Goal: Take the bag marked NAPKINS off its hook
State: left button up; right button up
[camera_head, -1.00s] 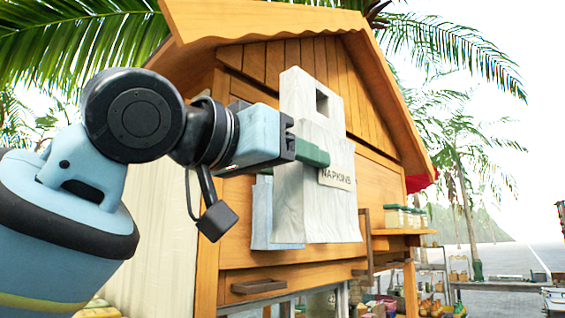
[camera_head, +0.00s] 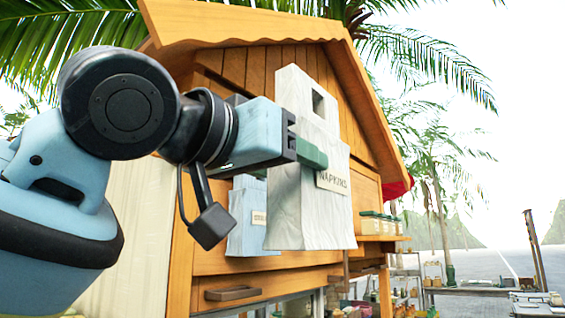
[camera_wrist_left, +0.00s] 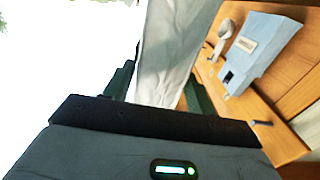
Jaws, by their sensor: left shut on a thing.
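The bag marked NAPKINS (camera_head: 285,205) is a pale, whitish-grey bag with a slot near its top and a cream label. It hangs upright in my left gripper (camera_head: 312,157) in front of the wooden hut wall. No hook is seen holding the bag. My right gripper is not in view.
A light blue bag (camera_head: 245,225) with a small label hangs on the wall behind, left of the NAPKINS bag; it also shows in the left wrist view (camera_wrist_left: 262,45). A shelf with several jars (camera_head: 375,224) is to the right. Open space lies beyond the hut's right side.

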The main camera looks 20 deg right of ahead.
pick_arm(q)
jog(key=shift+s, duration=0.1)
jog(key=s+d, duration=0.1)
jog(key=s, duration=0.1)
jog(key=s+d, duration=0.2)
dwell(0.7)
jog(key=shift+w, duration=0.1)
